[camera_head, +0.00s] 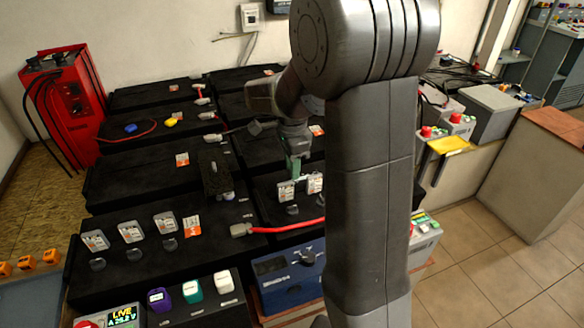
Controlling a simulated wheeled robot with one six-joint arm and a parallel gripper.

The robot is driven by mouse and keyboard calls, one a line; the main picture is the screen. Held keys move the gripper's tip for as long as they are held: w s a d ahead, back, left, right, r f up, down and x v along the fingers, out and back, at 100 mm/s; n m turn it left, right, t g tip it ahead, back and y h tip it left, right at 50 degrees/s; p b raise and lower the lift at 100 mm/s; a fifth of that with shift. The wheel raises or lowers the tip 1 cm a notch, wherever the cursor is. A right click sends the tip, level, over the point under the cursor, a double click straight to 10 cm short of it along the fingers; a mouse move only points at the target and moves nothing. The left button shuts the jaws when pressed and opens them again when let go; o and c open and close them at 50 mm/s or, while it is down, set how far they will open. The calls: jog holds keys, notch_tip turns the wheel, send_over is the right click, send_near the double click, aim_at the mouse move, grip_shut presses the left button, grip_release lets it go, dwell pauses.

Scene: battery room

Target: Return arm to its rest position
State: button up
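My arm rises through the middle of the view, folds at the top and hangs down toward the black battery blocks. My gripper (294,168) points down, just above and behind two grey tagged pieces (301,187) on a black block. A greenish part shows at its tip. It is too small to tell whether this is a finger or a held thing, or whether the fingers are apart. My own upright arm link hides what lies right of the gripper.
Rows of black battery blocks (140,272) fill the middle. A red cable (290,227) crosses the front ones. A red charger cabinet (65,95) stands at left. A blue battery (288,280) sits in front. A bench (545,165) stands at right, with clear tiled floor (480,255) before it.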

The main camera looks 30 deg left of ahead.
aim_at(292, 207)
jog(key=shift+f, duration=0.1)
notch_tip(292, 207, down, 14)
jog(key=shift+r+b, duration=0.15)
jog(key=shift+b, duration=0.45)
jog(key=shift+r, duration=0.15)
jog(key=shift+f, duration=0.3)
jog(key=shift+r+n, duration=0.2)
jog(key=shift+n, duration=0.7)
jog(key=n, duration=1.1)
notch_tip(292, 207, up, 8)
jog(key=shift+f+p, duration=0.2)
jog(key=shift+p, duration=0.2)
dwell(0.6)
